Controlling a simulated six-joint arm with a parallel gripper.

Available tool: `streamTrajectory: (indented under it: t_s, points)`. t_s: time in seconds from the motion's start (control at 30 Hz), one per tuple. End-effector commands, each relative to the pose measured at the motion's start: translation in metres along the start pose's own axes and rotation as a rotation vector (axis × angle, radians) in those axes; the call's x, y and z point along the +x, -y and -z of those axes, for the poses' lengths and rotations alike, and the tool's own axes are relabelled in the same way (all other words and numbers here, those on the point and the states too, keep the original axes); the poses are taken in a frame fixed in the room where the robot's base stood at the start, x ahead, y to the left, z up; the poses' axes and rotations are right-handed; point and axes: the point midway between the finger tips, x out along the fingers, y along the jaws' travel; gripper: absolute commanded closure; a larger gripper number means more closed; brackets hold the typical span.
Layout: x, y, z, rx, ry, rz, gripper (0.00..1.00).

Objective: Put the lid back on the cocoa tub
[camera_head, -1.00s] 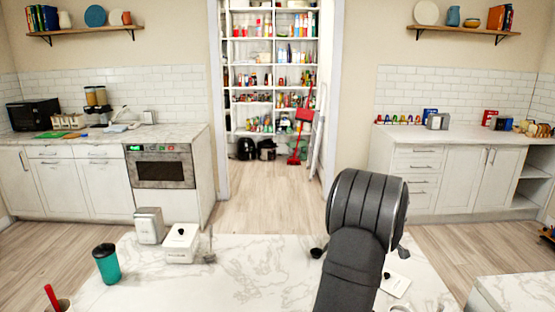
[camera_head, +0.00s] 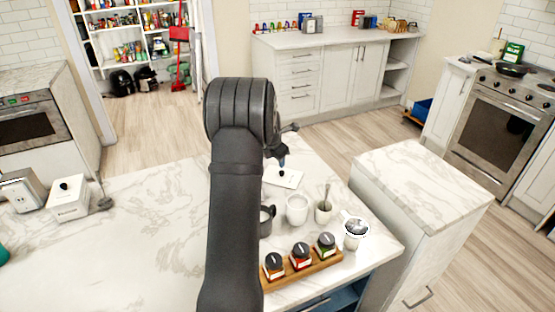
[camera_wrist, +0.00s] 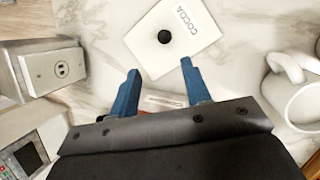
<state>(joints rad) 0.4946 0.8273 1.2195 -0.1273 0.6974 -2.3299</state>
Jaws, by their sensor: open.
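The cocoa lid (camera_wrist: 178,51) is a flat white square with a black knob and the word COCOA. It lies on the marble counter; in the head view the same lid (camera_head: 287,180) shows just beyond my arm. My gripper (camera_wrist: 160,70) has two blue fingers, which are apart with nothing held. In the wrist view the lid's knob is above the fingertips, in line with the gap between them. In the head view my gripper (camera_head: 281,153) is small and partly hidden by my arm, near the lid.
A white mug (camera_head: 297,209), a cup with a spoon (camera_head: 323,212) and a wooden rack (camera_head: 325,263) of small jars stand right of my arm. A white canister with a black knob (camera_head: 69,200) stands at the left.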

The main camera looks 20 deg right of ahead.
Motion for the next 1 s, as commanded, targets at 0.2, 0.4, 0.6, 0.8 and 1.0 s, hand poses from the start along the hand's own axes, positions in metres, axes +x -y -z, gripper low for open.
streamTrajectory:
  t_s: [0.2, 0.4, 0.6, 0.8, 1.0]
  points:
    - [0.010, 0.005, -0.005, -0.336, 0.001, 0.027, 0.56]
    - [0.014, 0.006, -0.006, -0.446, 0.000, 0.035, 0.56]
    - [0.032, 0.007, -0.006, -0.448, -0.002, 0.036, 0.56]
    - [0.060, 0.008, -0.006, -0.447, -0.002, 0.036, 0.56]
    - [0.081, 0.009, -0.006, -0.447, 0.000, 0.035, 0.56]
